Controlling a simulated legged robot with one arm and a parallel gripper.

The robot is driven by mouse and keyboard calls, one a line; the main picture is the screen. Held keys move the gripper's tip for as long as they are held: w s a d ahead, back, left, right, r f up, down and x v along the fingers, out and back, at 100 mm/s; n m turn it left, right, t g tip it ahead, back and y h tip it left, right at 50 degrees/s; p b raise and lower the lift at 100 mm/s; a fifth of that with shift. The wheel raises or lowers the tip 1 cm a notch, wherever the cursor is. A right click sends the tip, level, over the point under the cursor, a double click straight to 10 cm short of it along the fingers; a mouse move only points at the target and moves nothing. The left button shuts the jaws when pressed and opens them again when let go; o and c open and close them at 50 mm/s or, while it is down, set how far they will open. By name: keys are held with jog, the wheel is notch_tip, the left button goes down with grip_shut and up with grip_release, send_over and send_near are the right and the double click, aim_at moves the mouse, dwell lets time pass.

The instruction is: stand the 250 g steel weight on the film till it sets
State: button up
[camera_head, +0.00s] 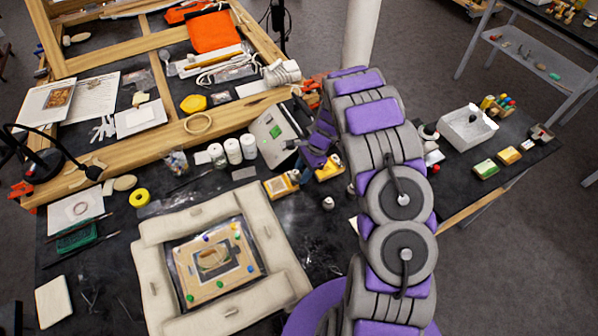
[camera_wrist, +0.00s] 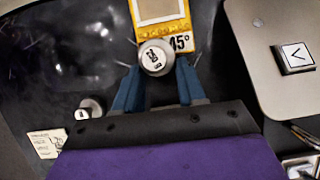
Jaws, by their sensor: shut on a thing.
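My gripper (camera_wrist: 159,76) is shut on a steel weight (camera_wrist: 156,58), its two blue fingers either side of it. The weight is a pale round knob with a dark printed label, too blurred to read fully. In the head view my gripper (camera_head: 304,170) is right of the framed fragment, beside a yellow block, and mostly hidden by my arm. The fragment (camera_head: 239,278) lies flat inside the sandbag ring, with coloured pins around it. I cannot tell whether the weight touches the table.
Pale sandbags (camera_head: 152,279) ring the fragment. A second, smaller weight (camera_wrist: 88,108) stands near my gripper, also in the head view (camera_head: 328,203). A yellow block marked 45° (camera_wrist: 176,30) is close beyond the held weight. A grey device (camera_head: 271,132) and white jars (camera_head: 233,151) stand behind.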

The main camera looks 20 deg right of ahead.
jog(key=shift+a+f, duration=0.15)
jog(key=shift+a, duration=0.1)
jog(key=shift+d, duration=0.1)
dwell(0.4)
jog(key=o, duration=0.7)
jog(key=shift+o, duration=0.2)
jog(key=shift+d, duration=0.1)
jog(key=shift+r+p, duration=0.6)
jog(key=shift+r, duration=0.75)
